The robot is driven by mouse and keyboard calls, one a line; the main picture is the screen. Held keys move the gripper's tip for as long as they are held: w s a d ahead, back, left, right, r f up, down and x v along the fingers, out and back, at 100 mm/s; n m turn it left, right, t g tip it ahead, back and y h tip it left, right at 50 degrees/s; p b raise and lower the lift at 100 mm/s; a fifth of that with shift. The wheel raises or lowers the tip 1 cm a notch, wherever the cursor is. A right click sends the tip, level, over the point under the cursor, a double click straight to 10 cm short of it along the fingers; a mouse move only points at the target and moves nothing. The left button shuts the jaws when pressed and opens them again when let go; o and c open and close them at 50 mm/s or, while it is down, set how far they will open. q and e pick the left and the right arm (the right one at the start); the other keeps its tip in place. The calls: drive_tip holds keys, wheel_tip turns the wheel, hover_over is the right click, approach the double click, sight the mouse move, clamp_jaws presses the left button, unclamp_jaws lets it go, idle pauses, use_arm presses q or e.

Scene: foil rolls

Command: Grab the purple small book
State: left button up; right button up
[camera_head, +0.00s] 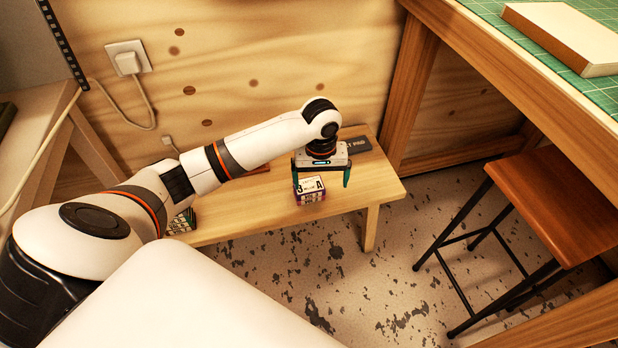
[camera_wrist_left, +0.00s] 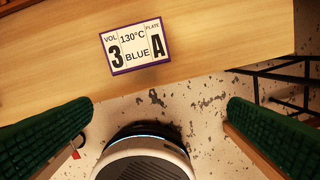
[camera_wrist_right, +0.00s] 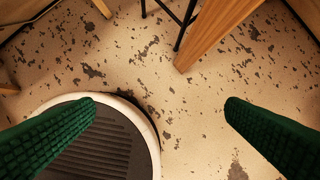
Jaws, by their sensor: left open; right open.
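The purple small book (camera_head: 310,190) stands on the low wooden bench (camera_head: 385,187) near its front edge. Its white label with "3", "BLUE" and "A" faces up, with purple edges around it. In the left wrist view the book (camera_wrist_left: 135,46) lies near the bench edge, ahead of and between the finger lines. My left gripper (camera_head: 320,183) is open above the book, its green fingers apart to either side; I cannot tell the exact height gap. My right gripper (camera_wrist_right: 160,110) is open and empty over the speckled floor; it does not show in the head view.
A dark box marked "PAD" (camera_head: 351,150) lies behind the book on the bench. A small patterned block (camera_head: 182,222) sits at the bench's left, partly behind my arm. A wooden stool (camera_head: 555,205) and a green-topped table (camera_head: 590,82) are at right.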

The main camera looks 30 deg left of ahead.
use_arm(q)
drive_tip(key=w+a+r+n, duration=0.2)
drive_tip(key=a+r, duration=0.1)
drive_tip(key=a, duration=0.1)
drive_tip(key=n+b, duration=0.1)
drive_tip(key=b, duration=0.1)
hover_over(309, 187)
drive_tip(key=f, duration=0.4)
drive_tip(key=shift+w+d+f, duration=0.15)
drive_tip(key=shift+d+f, duration=0.05)
drive_tip(key=shift+f, duration=0.2)
drive_tip(key=shift+f+b, duration=0.3)
drive_tip(key=shift+f, duration=0.6)
wheel_tip(309, 187, down, 5)
drive_tip(key=b, duration=0.2)
drive_tip(key=shift+a+r+b, duration=0.15)
drive_tip(key=shift+r+b, duration=0.05)
drive_tip(key=shift+b, duration=0.1)
drive_tip(key=shift+f, duration=0.15)
use_arm(e)
drive_tip(key=w+a+r+t+y, duration=0.1)
drive_tip(key=w+a+r+t, duration=0.1)
drive_tip(key=w+t, duration=0.2)
drive_tip(key=w+a+r+t+y, duration=0.1)
drive_tip(key=w+t, duration=0.3)
drive_tip(key=w, duration=0.4)
drive_tip(key=shift+a+r+t, duration=0.3)
drive_tip(key=shift+a+r, duration=0.3)
drive_tip(key=shift+a, duration=0.05)
